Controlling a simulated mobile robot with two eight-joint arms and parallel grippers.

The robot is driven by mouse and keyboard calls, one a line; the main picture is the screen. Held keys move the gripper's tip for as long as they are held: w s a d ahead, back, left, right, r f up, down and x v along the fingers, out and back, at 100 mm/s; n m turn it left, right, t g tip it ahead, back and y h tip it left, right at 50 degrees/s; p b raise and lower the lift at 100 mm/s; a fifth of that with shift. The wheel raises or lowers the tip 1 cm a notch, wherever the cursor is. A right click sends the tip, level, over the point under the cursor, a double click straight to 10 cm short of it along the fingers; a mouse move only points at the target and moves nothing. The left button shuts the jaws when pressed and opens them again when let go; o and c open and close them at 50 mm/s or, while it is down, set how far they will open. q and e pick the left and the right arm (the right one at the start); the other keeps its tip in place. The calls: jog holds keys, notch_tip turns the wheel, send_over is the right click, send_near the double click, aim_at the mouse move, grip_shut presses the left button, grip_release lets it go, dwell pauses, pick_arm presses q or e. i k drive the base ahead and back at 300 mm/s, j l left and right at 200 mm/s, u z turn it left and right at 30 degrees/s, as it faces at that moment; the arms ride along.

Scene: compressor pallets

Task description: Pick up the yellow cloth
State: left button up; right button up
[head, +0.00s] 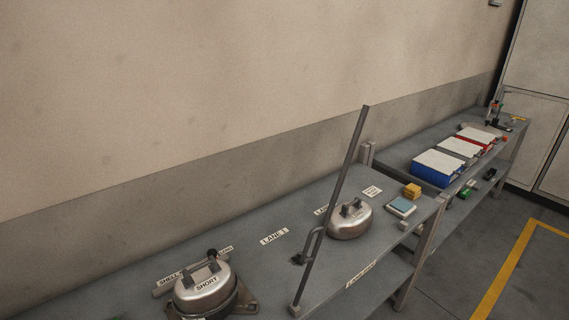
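A small yellow-orange folded-looking stack (412,190) lies on the grey bench near its far right end; it is the only yellow item on the bench top that could be the cloth, though it is too small to be sure. A flat light-blue piece on a pale base (402,206) lies just in front of it. Neither of my grippers is in view, so nothing is seen near or holding the yellow item.
A metal shell marked SHORT (203,290) and a second shell (350,219) stand on the bench (250,262). A tall slanted bar (338,195) rises between them. The floor at right (465,245) is clear.

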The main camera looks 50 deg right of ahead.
aim_at(411, 191)
jog(key=z, duration=2.7)
jog(key=i+u, duration=0.1)
jog(key=u, duration=0.8)
jog(key=i+l+u, duration=0.15)
jog(key=l+u, duration=0.15)
jog(key=i+l+u, duration=0.25)
jog(key=l+u, duration=0.3)
jog(key=i+l+u, duration=0.15)
jog(key=l, duration=0.45)
jog(key=l+u, duration=0.15)
jog(key=l, duration=1)
jog(key=i+l, duration=0.1)
jog(key=l, duration=0.45)
jog(key=i+u, duration=0.05)
